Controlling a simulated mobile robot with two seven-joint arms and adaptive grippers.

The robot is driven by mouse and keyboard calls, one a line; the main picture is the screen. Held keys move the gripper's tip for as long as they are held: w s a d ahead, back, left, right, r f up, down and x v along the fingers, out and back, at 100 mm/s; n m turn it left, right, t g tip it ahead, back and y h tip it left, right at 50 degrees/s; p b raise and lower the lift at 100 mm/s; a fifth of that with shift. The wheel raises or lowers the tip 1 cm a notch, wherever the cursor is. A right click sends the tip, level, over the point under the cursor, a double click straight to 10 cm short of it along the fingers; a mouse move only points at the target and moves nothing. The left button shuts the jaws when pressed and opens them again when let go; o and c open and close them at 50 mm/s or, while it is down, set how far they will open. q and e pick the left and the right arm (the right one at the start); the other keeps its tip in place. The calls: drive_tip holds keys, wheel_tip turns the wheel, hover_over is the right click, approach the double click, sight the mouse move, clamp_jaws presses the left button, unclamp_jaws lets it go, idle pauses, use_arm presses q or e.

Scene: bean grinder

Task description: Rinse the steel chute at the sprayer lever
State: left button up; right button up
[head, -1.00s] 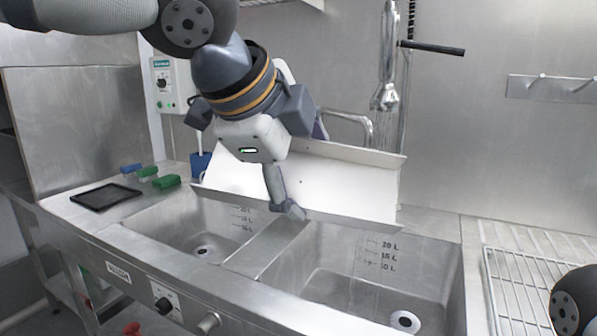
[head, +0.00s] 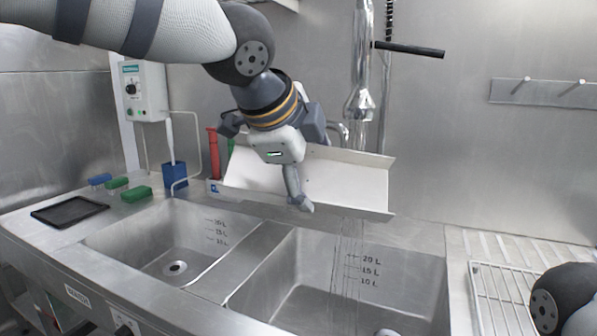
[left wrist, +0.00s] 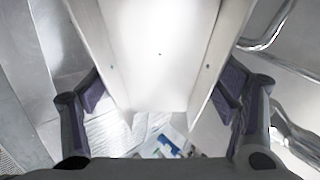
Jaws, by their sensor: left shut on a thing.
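My left gripper (head: 292,190) is shut on the steel chute (head: 345,182), a pale, shiny open trough. It holds the chute above the two sinks, slightly tilted down to the right. One finger shows on the chute's front; the other is hidden behind it. In the left wrist view the chute (left wrist: 160,50) runs between both fingers. The sprayer head (head: 361,104) hangs above the chute's right part, seemingly behind it. The black sprayer lever (head: 410,49) sticks out to the right. Faint water streaks fall into the right basin below the chute. My right gripper is out of view.
The right basin (head: 395,265) and left basin (head: 200,255) lie below. Green and blue brushes (head: 137,194), a black tray (head: 68,212) and a blue holder (head: 175,176) stand at left. A wire rack (head: 500,290) lies at right. A faucet (head: 340,128) is behind the chute.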

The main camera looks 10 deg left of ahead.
sight(323, 162)
use_arm(q)
drive_tip(key=w, duration=0.1)
drive_tip(key=w+d+f, duration=0.1)
drive_tip(key=w, duration=0.2)
drive_tip(key=shift+w+d+f+b, duration=0.15)
drive_tip(key=shift+w+d+b, duration=0.05)
drive_tip(key=shift+d+b, duration=0.1)
drive_tip(key=shift+w+d+f, duration=0.1)
drive_tip(key=shift+w+d, duration=0.15)
drive_tip(key=shift+w, duration=0.45)
drive_tip(key=shift+w+d, duration=0.1)
drive_tip(key=shift+w, duration=0.15)
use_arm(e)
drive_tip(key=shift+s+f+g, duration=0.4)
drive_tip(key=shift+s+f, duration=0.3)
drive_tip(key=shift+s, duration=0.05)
